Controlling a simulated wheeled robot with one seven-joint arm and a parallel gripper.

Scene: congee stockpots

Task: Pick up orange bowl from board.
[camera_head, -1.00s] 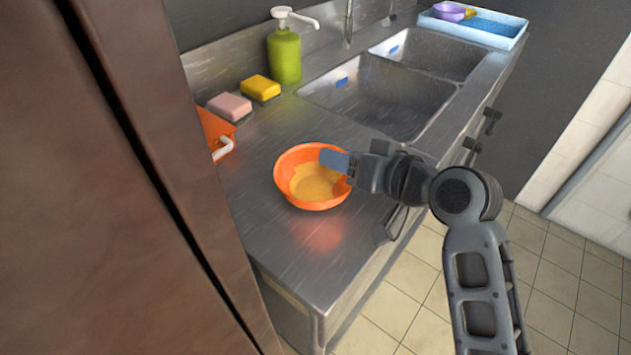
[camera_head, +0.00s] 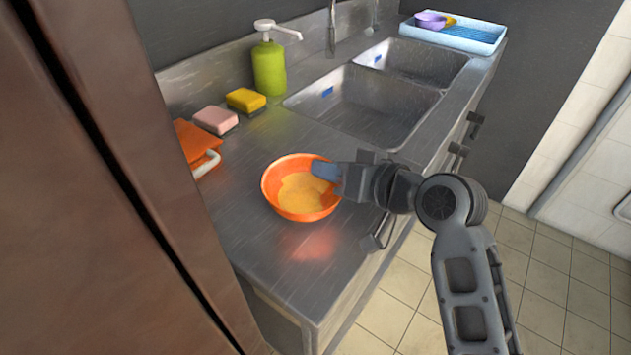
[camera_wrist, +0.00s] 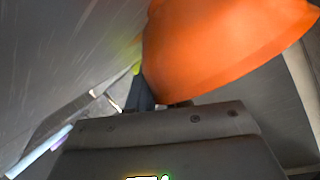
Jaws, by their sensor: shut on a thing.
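The orange bowl (camera_head: 290,208), with a yellowish inside, is over the steel counter, left of my gripper, and looks about level. My gripper (camera_head: 325,171) is shut on its right rim, with one blue-grey finger showing inside the bowl. In the wrist view the bowl's orange outer wall (camera_wrist: 225,45) fills the upper middle, with a dark finger (camera_wrist: 140,92) against it. A reddish reflection lies on the counter below the bowl; I cannot tell how large any gap is. A flat orange thing (camera_head: 196,138) with a white handle, perhaps a board, lies to the left.
The steel counter (camera_head: 245,235) is clear in front of the bowl. Pink (camera_head: 215,119) and yellow (camera_head: 246,99) sponges and a green soap bottle (camera_head: 269,68) stand along the back. Two sinks (camera_head: 360,110) lie beyond. A brown panel (camera_head: 110,200) blocks the near left.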

